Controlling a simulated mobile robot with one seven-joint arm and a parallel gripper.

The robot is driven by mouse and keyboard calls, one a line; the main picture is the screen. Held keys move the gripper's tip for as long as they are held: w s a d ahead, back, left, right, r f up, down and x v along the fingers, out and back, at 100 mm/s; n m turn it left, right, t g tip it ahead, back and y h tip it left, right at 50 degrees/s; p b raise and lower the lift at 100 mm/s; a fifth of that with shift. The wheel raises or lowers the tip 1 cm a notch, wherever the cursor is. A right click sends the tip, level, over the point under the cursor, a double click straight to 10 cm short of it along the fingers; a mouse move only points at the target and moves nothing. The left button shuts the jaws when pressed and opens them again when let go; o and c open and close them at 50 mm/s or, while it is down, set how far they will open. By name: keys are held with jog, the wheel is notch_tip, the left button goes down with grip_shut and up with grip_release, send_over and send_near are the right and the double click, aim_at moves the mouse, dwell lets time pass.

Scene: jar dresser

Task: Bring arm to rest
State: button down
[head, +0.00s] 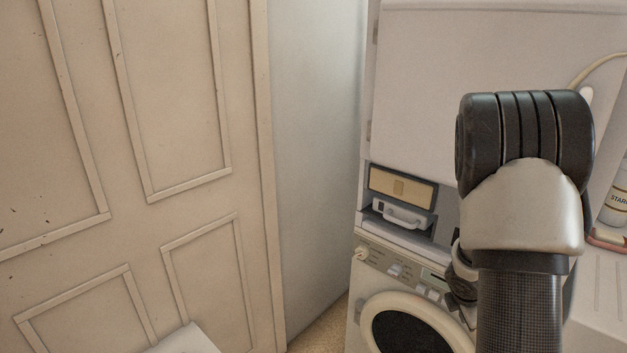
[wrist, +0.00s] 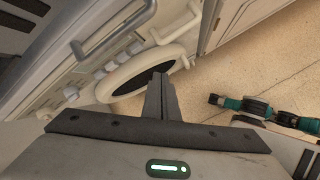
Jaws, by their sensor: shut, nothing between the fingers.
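My gripper (wrist: 162,97) shows in the wrist view, with its two fingers together and nothing between them. It points toward the floor and the front of the washing machine (wrist: 125,73). In the head view my arm rises at the right, bent at a dark, ribbed joint, in front of the washing machine (head: 362,285) and the white cabinet above it. My gripper itself is hidden in the head view.
A panelled door (head: 180,200) fills the left of the head view. A box with a handle (head: 400,213) sits in a niche above the washer. A bottle (head: 617,200) stands at the right edge.

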jog(key=s+a+r+m, duration=0.2)
jog(key=a+r+m, duration=0.1)
jog(key=r, duration=0.3)
jog(key=s+a+r+m+t, duration=0.1)
jog(key=s+a+r+m, duration=0.1)
jog(key=r+m, duration=0.3)
jog(key=s+a+r+m, duration=0.2)
jog(key=a+r, duration=0.1)
jog(key=r, duration=0.5)
jog(key=s+a+r+m+y, duration=0.2)
jog(key=s+a+r+m, duration=0.2)
jog(key=s+a, duration=0.4)
jog(key=s+a+r+m+y, duration=0.2)
jog(key=s+a+r+m, duration=0.25)
jog(key=s+a, duration=0.35)
notch_tip(320, 180, up, 12)
jog(key=p, duration=1.3)
jog(key=shift+w+d+t, duration=0.2)
jog(key=shift+w+t, duration=0.15)
jog(key=shift+t, duration=0.05)
